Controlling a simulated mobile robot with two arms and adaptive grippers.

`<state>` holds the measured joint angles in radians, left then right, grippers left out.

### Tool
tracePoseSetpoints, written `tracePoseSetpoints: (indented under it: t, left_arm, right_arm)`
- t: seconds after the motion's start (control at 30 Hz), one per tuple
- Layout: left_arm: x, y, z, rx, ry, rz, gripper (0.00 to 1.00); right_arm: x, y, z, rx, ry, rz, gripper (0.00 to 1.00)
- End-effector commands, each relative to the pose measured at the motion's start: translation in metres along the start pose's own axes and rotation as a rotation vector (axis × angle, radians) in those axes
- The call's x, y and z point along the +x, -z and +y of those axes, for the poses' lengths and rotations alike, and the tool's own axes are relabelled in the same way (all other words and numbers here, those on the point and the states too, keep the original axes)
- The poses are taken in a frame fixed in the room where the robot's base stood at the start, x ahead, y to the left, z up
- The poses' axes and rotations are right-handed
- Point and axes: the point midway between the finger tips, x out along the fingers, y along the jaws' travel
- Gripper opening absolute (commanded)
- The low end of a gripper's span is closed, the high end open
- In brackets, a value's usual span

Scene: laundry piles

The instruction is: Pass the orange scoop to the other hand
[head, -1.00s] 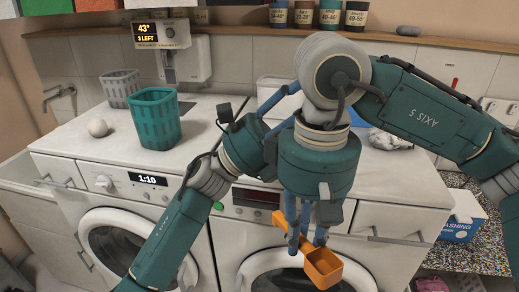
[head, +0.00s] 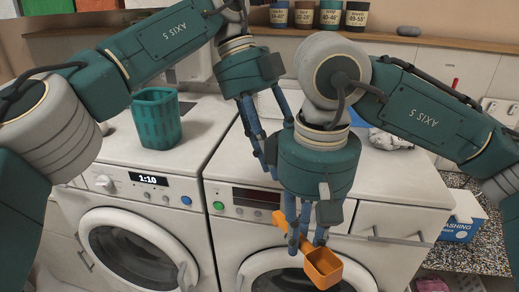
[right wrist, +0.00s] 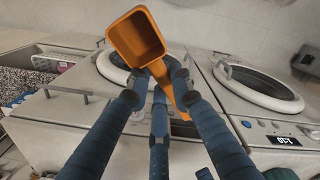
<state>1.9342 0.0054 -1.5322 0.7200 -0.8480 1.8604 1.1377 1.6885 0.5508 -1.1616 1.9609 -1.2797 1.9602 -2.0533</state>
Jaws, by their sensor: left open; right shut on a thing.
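The orange scoop (head: 325,270) hangs in front of the right-hand washing machine, its square cup to the lower right and its handle slanting up to the left. My right gripper (head: 306,243) points down and is shut on the scoop's handle near the cup. In the right wrist view the scoop (right wrist: 137,38) shows its open cup, with the fingers (right wrist: 155,85) around the handle. My left gripper (head: 268,165) is open and empty, fingers pointing down, above and left of the handle's free end. Its fingertips are partly hard to make out against the machine.
Two white washing machines stand side by side; the right one's top edge (head: 225,176) lies near my left gripper. A teal basket (head: 157,120) stands on the left machine. A blue washing box (head: 460,220) is at right.

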Motion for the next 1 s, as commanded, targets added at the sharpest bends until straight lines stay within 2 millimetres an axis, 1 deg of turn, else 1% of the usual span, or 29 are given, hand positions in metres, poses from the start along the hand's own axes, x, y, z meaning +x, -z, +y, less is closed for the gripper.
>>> tracePoseSetpoints:
  t: [0.03, 0.1, 0.2, 0.27, 0.37, 0.57, 0.8, 0.9, 1.0]
  left_arm:
    - [-0.008, 0.005, 0.007, -0.065, -0.043, -0.018, 0.45]
    - [-0.015, 0.01, 0.017, -0.146, -0.093, -0.034, 0.45]
    - [-0.022, 0.015, 0.025, -0.218, -0.134, -0.05, 0.45]
    - [-0.022, 0.016, 0.028, -0.239, -0.147, -0.053, 0.45]
    - [-0.015, 0.016, 0.03, -0.247, -0.156, -0.05, 0.45]
    - [0.01, 0.015, 0.034, -0.242, -0.15, -0.051, 0.45]
    - [0.056, 0.013, 0.042, -0.243, -0.152, -0.054, 0.45]
    - [0.072, 0.013, 0.044, -0.244, -0.151, -0.054, 0.45]
    - [0.083, 0.013, 0.045, -0.243, -0.151, -0.056, 0.45]
  right_arm:
    - [0.0, 0.0, 0.0, 0.0, 0.0, 0.0, 0.0]
    - [0.0, 0.0, 0.0, 0.0, 0.0, 0.0, 0.0]
    - [0.0, 0.0, 0.0, 0.0, 0.0, 0.0, 0.0]
    - [0.0, 0.0, 0.0, 0.0, 0.0, 0.0, 0.0]
    - [0.0, 0.0, 0.0, 0.0, 0.0, 0.0, 0.0]
    - [0.0, 0.0, 0.0, 0.0, 0.0, 0.0, 0.0]
    - [0.0, 0.0, 0.0, 0.0, 0.0, 0.0, 0.0]
    - [0.0, 0.0, 0.0, 0.0, 0.0, 0.0, 0.0]
    - [0.0, 0.0, 0.0, 0.0, 0.0, 0.0, 0.0]
